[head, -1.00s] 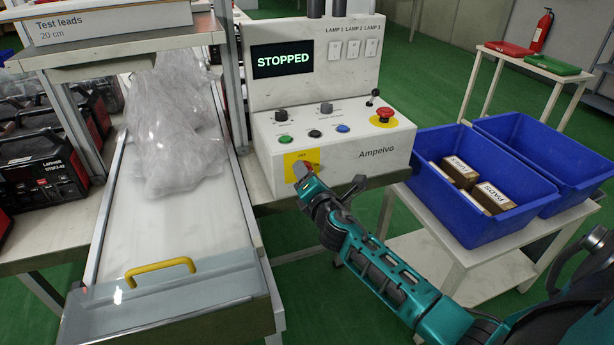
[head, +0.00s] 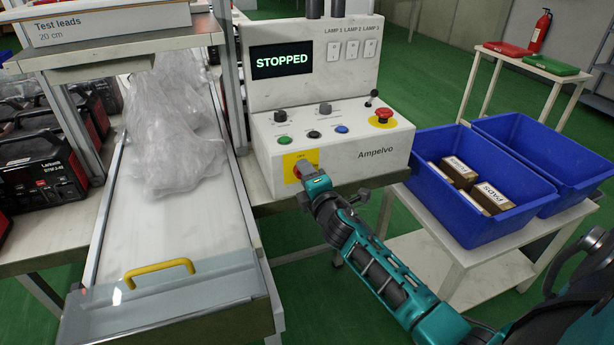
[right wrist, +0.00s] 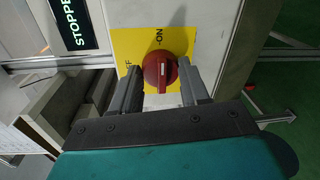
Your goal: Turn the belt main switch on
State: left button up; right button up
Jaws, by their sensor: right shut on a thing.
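The belt main switch is a round red knob (right wrist: 160,72) on a yellow plate (right wrist: 185,42) marked ON and OFF. In the head view the plate (head: 290,160) is at the lower front of the white control box (head: 345,140). My right gripper (head: 302,172) reaches it from the lower right and partly covers the knob. In the right wrist view its two grey fingers are on either side of the knob, and it is shut on it. The knob's pale mark shows, but I cannot tell its exact setting. The display (head: 282,61) reads STOPPED. My left gripper is out of view.
A conveyor belt (head: 165,235) with clear plastic bags (head: 175,140) and a yellow handle (head: 160,269) is at the left. Blue bins (head: 470,222) stand on a table at the right. A red mushroom button (head: 383,116) and other controls are on the box above the switch.

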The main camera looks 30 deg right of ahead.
jog(key=o, duration=1.1)
jog(key=shift+c, duration=0.2)
jog(key=shift+s, duration=0.1)
jog(key=v, duration=1.2)
jog(key=shift+s+a+p, duration=0.15)
jog(key=shift+s+p, duration=0.15)
jog(key=shift+r, duration=0.1)
